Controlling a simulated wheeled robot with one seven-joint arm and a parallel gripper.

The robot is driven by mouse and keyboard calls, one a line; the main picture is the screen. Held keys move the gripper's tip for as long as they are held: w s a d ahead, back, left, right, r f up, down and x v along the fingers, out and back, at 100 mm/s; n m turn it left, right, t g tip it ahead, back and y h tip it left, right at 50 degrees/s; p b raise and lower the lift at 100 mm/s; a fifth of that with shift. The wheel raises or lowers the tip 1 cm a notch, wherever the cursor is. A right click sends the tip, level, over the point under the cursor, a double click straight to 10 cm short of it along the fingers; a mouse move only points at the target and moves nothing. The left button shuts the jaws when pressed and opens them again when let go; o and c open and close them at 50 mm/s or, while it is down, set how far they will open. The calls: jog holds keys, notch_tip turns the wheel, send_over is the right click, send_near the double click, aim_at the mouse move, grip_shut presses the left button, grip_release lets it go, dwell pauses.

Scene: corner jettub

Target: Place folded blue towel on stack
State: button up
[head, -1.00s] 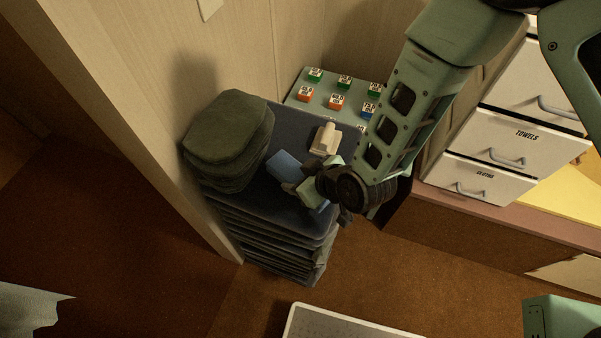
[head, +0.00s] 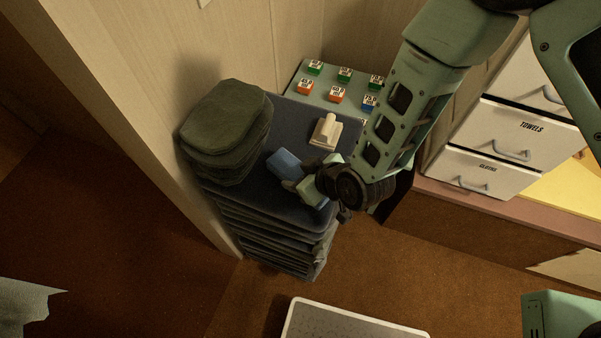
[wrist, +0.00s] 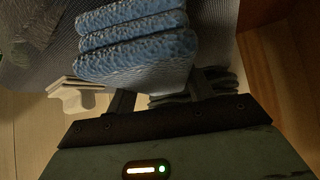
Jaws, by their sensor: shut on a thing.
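The folded blue towel (head: 284,162) is in my gripper (head: 303,184), over the top of the tall dark towel stack (head: 300,135). In the wrist view the towel (wrist: 137,42) shows several thick, textured folds. My gripper (wrist: 163,92) is shut on its near part. The head view does not settle whether the towel touches the dark top towel or hangs just above it. A smaller pile of folded green towels (head: 225,125) lies on the left part of the stack. My wrist hides part of the stack's right side.
A cream object (head: 325,131) stands on the stack behind my gripper. A pale green shelf (head: 306,92) with small coloured boxes is behind. White drawers (head: 515,140) stand at the right, a wooden wall (head: 130,130) at the left. A grey, white-rimmed panel (head: 350,322) is on the floor.

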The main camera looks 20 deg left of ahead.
jog(key=shift+f+b, duration=0.3)
jog(key=shift+f, duration=0.1)
jog(key=o, duration=1.2)
jog(key=shift+r, duration=0.1)
jog(key=p+v, duration=0.7)
jog(key=v, duration=1)
jog(key=shift+r, duration=0.15)
jog(key=shift+s+d, duration=0.15)
